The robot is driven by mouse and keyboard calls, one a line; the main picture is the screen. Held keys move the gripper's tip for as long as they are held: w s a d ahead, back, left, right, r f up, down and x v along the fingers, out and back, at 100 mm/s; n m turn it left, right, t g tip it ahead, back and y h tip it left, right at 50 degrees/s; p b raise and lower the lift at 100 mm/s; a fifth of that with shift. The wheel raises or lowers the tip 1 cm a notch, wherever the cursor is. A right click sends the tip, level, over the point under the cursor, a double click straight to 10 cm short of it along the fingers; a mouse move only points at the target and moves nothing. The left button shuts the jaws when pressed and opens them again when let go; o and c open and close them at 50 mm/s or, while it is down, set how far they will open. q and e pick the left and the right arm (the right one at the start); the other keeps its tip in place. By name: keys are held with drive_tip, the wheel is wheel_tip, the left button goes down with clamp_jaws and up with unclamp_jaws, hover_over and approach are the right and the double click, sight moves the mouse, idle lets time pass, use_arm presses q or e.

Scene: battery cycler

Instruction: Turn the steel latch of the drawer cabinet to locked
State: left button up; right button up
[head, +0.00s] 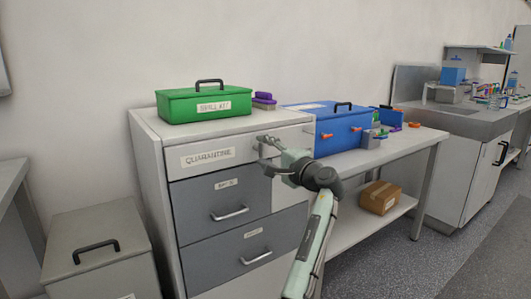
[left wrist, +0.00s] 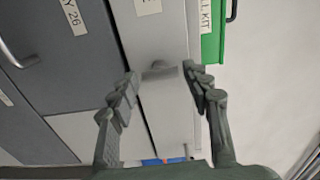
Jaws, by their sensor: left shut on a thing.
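The drawer cabinet (head: 152,160) has a pale top drawer labelled QUARANTINE and grey drawers below. The steel latch (head: 270,140) is at the right end of the top drawer front, partly covered by my gripper. My left gripper (head: 264,153) is at that spot, its arm rising from below. I cannot tell which way the latch is turned. My right gripper is not in view.
A green SPILL KIT box (head: 190,107) stands on the cabinet. A blue case (head: 340,135) sits on the bench to the right, with small coloured items beside it. A cardboard box (head: 380,197) is on the lower shelf. A grey bin (head: 98,275) stands left of the cabinet.

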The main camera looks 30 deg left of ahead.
use_arm(q)
drive_tip(key=shift+m, duration=0.4)
drive_tip(key=o, duration=1.1)
drive_tip(key=shift+o, duration=0.2)
drive_tip(key=v, duration=1.2)
drive_tip(key=shift+a, duration=0.1)
drive_tip(key=x, duration=1.2)
